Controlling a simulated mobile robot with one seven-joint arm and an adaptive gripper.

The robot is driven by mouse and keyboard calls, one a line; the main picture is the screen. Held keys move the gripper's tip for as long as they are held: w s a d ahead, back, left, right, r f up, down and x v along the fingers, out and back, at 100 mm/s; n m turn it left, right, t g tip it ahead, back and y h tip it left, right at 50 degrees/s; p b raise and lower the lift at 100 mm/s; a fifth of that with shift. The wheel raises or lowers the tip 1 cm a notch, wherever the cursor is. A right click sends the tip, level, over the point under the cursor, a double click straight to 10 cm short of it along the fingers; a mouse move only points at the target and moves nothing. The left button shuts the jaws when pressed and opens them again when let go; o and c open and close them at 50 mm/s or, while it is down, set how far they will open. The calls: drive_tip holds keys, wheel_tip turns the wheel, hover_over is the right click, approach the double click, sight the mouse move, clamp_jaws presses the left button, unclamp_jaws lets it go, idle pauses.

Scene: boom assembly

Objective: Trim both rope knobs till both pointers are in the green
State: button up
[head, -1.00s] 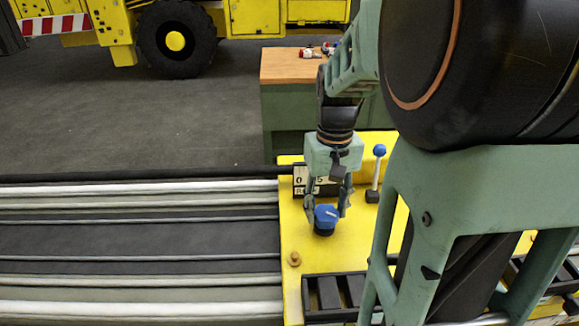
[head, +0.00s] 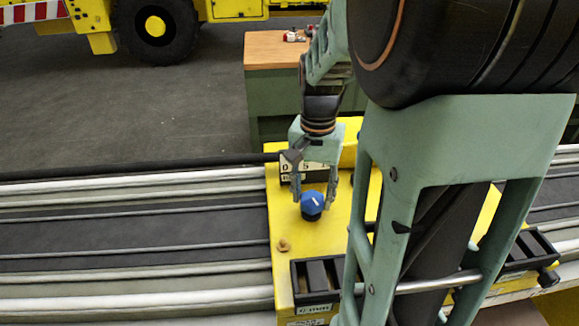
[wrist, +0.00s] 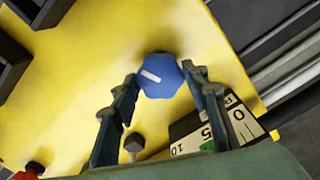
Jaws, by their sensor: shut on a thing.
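A blue faceted knob (head: 312,205) with a white mark stands on the yellow console (head: 262,320). It also shows in the wrist view (wrist: 160,78), between my fingertips. My gripper (head: 314,200) comes down over it with a finger on each side, shut on it. A white gauge plate (head: 318,173) with black digits is behind the knob, partly covered by my gripper. In the wrist view the gauge (wrist: 245,124) shows a small green patch, partly behind a finger; I cannot make out its pointer. A second rope knob is not clearly in view.
A small tan peg (head: 283,246) stands in front of the knob on the console. A black tray-like frame (head: 314,285) is at the front. A red knob (wrist: 34,168) shows at the wrist view's lower left. A wood-topped cabinet (head: 272,50) stands behind.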

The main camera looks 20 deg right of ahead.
sight(313, 198)
idle(0.4)
drive_tip(key=o, duration=1.2)
wheel_tip(313, 198, up, 12)
